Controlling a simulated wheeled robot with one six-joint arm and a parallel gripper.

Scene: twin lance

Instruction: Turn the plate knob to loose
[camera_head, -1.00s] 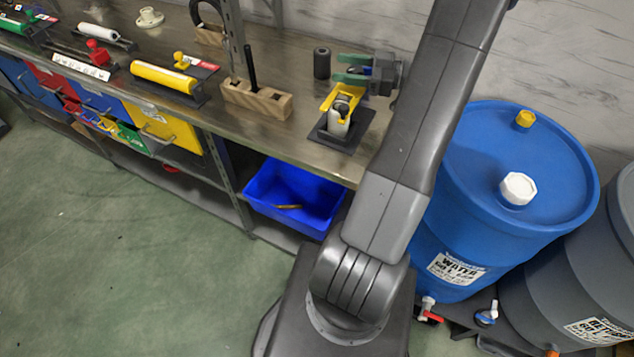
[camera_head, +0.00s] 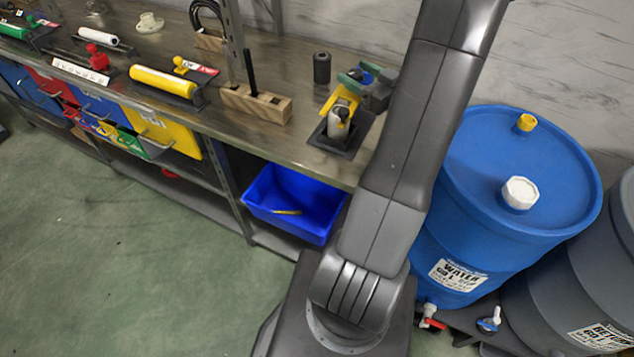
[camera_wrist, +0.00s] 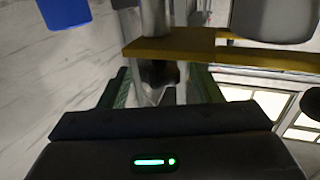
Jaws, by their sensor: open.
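A yellow plate (camera_head: 343,101) stands on a light grey upright body on a black base (camera_head: 339,146), near the bench's right end. In the wrist view the yellow plate (camera_wrist: 215,50) crosses the picture, with a metal post (camera_wrist: 155,18) above it. A dark knob (camera_wrist: 160,73) shows just below the plate's near edge; I take it for the plate knob, but its setting cannot be read. My gripper (camera_head: 368,77) is open beside the plate. In the wrist view its green fingers (camera_wrist: 161,88) lie to either side of the knob; contact cannot be told.
A black cylinder (camera_head: 321,68) stands behind and left of the plate. A wooden block (camera_head: 256,103) with a black rod is further left. A blue bin (camera_head: 295,204) sits below the bench, and a blue water barrel (camera_head: 520,200) stands at the right.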

